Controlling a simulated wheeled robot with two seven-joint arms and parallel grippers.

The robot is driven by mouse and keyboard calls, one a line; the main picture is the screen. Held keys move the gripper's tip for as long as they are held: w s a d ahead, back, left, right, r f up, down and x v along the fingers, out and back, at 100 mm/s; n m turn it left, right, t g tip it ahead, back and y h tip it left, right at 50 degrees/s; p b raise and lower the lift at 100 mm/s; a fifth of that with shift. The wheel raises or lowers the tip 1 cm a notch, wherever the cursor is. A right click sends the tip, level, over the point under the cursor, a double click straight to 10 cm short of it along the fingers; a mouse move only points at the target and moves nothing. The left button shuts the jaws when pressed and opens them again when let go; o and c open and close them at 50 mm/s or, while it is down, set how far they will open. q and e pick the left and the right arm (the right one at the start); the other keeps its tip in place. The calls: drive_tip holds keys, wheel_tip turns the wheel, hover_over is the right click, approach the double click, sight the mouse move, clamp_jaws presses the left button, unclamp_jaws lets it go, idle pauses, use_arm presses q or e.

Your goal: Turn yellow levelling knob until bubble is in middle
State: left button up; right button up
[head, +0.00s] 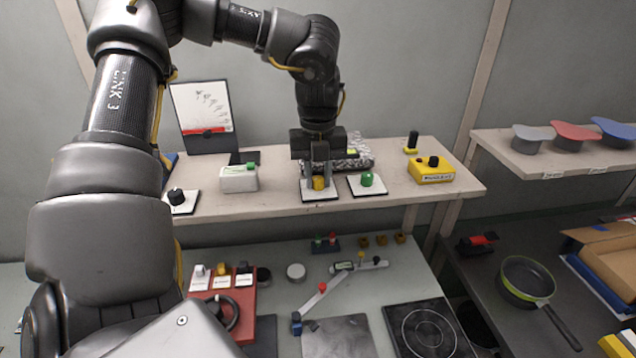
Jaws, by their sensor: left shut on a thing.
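My left gripper (317,182) reaches down from above to the wooden shelf, and its fingers are shut on a yellow knob (319,184). The knob stands on a white plate (320,196), and the fingers hide part of it. On the bench below, a slanted bar (325,291) carries a small greenish vial (343,266). The vial is too small to tell where a bubble lies. My right gripper is not in view.
A black knob (176,196) and a green knob (367,179) stand on plates along the shelf, with a white box (239,178) between the black and yellow knobs. A yellow box (431,170) stands at the right. Below are a red panel (240,306) and a black hob (425,330).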

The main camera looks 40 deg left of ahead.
sight(318, 178)
use_arm(q)
drive_tip(key=shift+m, duration=0.3)
drive_tip(key=o, duration=1)
drive_tip(key=shift+r, duration=0.1)
drive_tip(key=shift+r, duration=0.3)
wheel_tip(318, 178, up, 10)
drive_tip(key=b, duration=0.1)
drive_tip(key=shift+b, duration=0.35)
